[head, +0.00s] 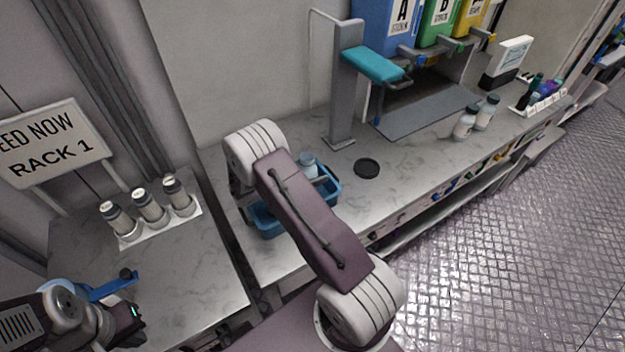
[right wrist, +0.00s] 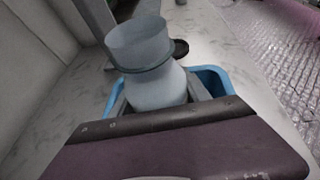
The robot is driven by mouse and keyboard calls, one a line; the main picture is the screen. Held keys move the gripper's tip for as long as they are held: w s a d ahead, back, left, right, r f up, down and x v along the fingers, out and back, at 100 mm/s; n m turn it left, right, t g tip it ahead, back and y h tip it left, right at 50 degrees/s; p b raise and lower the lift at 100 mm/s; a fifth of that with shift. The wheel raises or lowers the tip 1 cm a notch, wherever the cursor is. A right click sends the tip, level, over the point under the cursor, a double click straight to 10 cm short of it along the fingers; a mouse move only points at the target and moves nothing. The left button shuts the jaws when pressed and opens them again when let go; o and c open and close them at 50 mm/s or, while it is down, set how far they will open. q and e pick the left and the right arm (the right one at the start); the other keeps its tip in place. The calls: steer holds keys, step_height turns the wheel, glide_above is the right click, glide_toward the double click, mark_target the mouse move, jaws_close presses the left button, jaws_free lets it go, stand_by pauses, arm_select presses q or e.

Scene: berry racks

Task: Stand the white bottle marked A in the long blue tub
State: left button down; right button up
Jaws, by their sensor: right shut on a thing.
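My right gripper (right wrist: 160,98) is shut on a pale bottle (right wrist: 150,70), which has an open wide mouth and a dark ring at the neck. No letter shows on it. The long blue tub (right wrist: 214,77) lies around and below the bottle; I cannot tell whether the base touches its floor. In the head view the bottle (head: 307,160) shows over the tub (head: 262,224), and my right arm hides much of both. My left gripper (head: 128,300) is at the lower left beside the rack table; its fingers are unclear.
A black round lid (head: 367,168) lies on the counter right of the tub. A grey post with a teal arm (head: 372,65) stands behind it. A white rack (head: 160,232) holds dark-capped bottles at left. Two capped bottles (head: 465,122) stand farther right.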

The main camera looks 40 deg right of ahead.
steer(key=shift+a+f, duration=0.25)
steer(key=shift+f, duration=0.95)
steer(key=shift+d+f, duration=0.2)
steer(key=shift+f, duration=0.15)
steer(key=o, duration=1.5)
steer(key=shift+a+r, duration=0.3)
steer(key=b+v, duration=0.1)
steer(key=v, duration=1)
steer(key=shift+a+r+b, duration=0.1)
steer(key=shift+a+b, duration=0.2)
steer(key=shift+b, duration=0.05)
